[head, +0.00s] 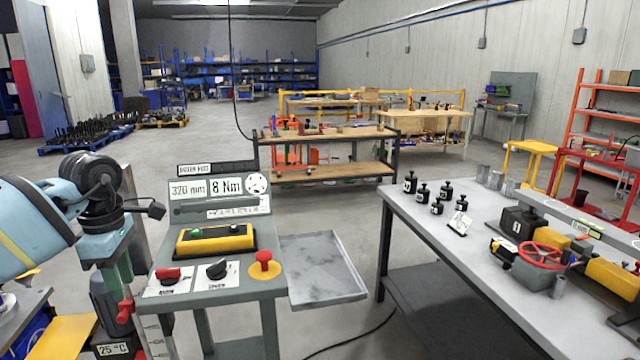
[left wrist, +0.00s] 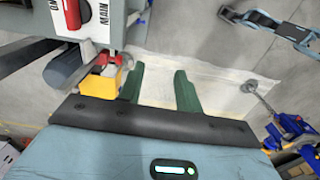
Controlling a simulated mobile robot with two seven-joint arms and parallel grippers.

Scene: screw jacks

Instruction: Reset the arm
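My left arm comes in from the left edge in the head view, with its pale blue links folded beside the control stand. My left gripper (head: 120,272) points down there, left of the stand and partly hidden. In the left wrist view, the two dark green fingers of the left gripper (left wrist: 160,90) are spread apart. Only pale floor shows between them, with nothing held. My right gripper shows in neither view.
The control stand (head: 215,291) carries a red knob (head: 168,275), a black knob (head: 217,269) and a red mushroom button (head: 264,262). A grey tray (head: 321,270) adjoins it. The right-hand table (head: 420,215) holds black weights and a screw jack (head: 545,245). Open floor lies beyond.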

